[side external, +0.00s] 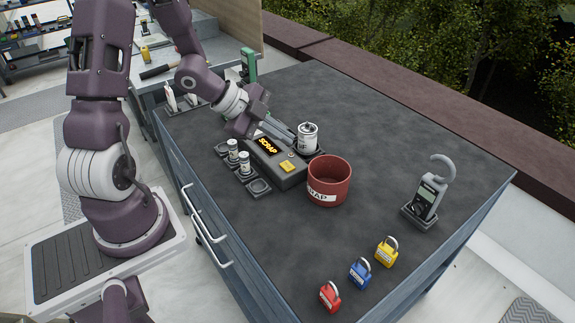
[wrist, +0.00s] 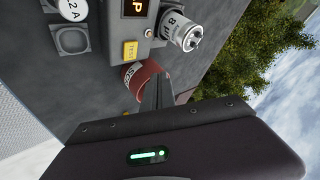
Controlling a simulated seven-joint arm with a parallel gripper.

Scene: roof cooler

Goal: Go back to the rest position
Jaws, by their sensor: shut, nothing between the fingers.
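My gripper (side external: 284,129) is above the worktop (side external: 390,125), over the far side of a grey box (side external: 275,172) with an orange-lettered display. Its fingers are together and hold nothing. In the wrist view the fingers (wrist: 158,92) show as a dark bar, with a red cup partly hidden behind them. In the side view they point right, towards a white canister (side external: 308,138). I cannot tell the exact gap between fingertips and canister.
A red cup (side external: 330,183) labelled with partly visible letters stands right of the box. Small cylinders (side external: 244,162) stand in holders at its left. A clamp meter (side external: 428,196) is at the right. Red (side external: 330,296), blue (side external: 360,273) and yellow padlocks (side external: 386,253) line the front.

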